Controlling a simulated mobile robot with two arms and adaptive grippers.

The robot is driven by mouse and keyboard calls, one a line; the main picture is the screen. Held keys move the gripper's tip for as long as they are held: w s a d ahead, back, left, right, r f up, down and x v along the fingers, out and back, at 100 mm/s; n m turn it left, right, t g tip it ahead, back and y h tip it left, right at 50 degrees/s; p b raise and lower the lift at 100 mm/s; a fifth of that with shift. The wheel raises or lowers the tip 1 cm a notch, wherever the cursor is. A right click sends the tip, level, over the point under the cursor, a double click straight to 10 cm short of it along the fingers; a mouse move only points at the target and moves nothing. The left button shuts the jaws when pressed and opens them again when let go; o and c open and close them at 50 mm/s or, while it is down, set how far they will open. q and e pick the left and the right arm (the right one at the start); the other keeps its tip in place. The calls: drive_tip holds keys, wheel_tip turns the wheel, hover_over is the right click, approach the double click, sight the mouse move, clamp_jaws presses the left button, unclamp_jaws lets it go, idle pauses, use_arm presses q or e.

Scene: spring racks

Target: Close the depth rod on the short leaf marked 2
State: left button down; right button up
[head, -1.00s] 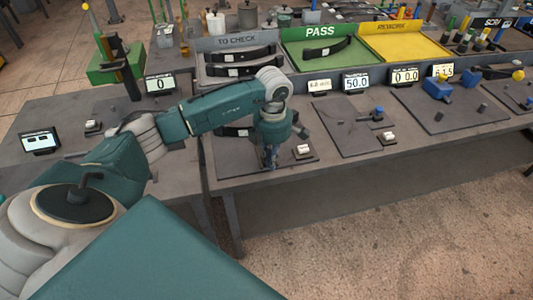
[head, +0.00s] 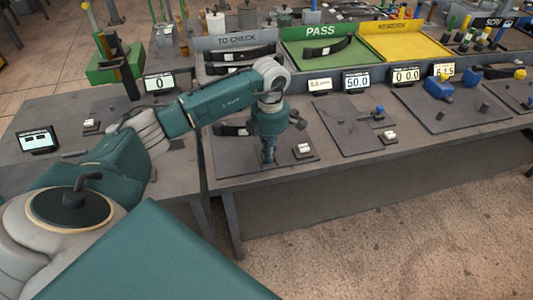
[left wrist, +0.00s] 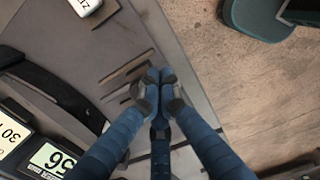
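My left gripper (head: 268,157) points down at the grey plate (head: 228,165) at the front of the bench. In the left wrist view its blue fingers come together at dark tips (left wrist: 158,92), low over slots in the plate. They look shut; no rod shows between them, though the tips hide what lies right under. A dark curved leaf (head: 232,130) lies on the plate behind the gripper; it also shows in the left wrist view (left wrist: 48,88), apart from the fingers. Its number is not readable. I cannot make out the depth rod. My right gripper is out of view.
A white block (head: 303,149) sits on the plate right of the gripper. Displays (head: 319,85) stand behind. More dark leaves lie in the grey TO CHECK tray (head: 224,41) and green PASS tray (head: 293,54). A second plate (head: 345,138) lies to the right.

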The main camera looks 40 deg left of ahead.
use_arm(q)
drive_tip(key=shift+w+a+b, duration=0.7)
drive_tip(key=shift+w+a, duration=0.25)
drive_tip(key=shift+a, duration=0.15)
drive_tip(key=shift+w+a+r, duration=0.1)
drive_tip(key=shift+a+r, duration=0.05)
drive_tip(key=shift+r, duration=0.05)
idle(0.4)
drive_tip(key=shift+r, duration=0.1)
idle(0.4)
drive_tip(key=shift+d+r+p, duration=0.2)
drive_tip(key=shift+r+p, duration=2.05)
drive_tip(key=shift+r, duration=0.95)
drive_tip(key=shift+s, duration=0.2)
